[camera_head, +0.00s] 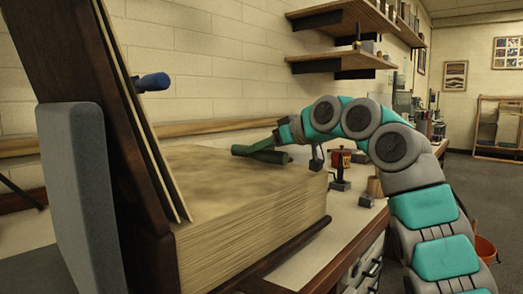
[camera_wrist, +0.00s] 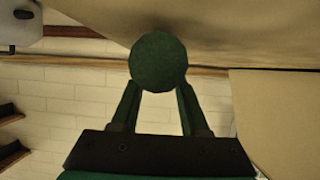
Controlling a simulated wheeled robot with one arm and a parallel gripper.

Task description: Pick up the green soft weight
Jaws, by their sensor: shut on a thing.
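The green soft weight (camera_head: 270,157) is a dark green roll lying along the top of the thick open book's page block, in the head view. In the wrist view I see its round end (camera_wrist: 158,62) between my fingertips. My gripper (camera_wrist: 158,84) is shut on it, with one dark green finger on each side. In the head view my gripper (camera_head: 254,149) reaches the weight from the right and above. The weight appears to touch or sit just over the page; I cannot tell which.
The thick book (camera_head: 250,233) fills the middle, with its raised dark cover (camera_head: 105,130) at the left and a grey padded block (camera_head: 80,190) beside it. Shelves (camera_head: 340,62) hang above.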

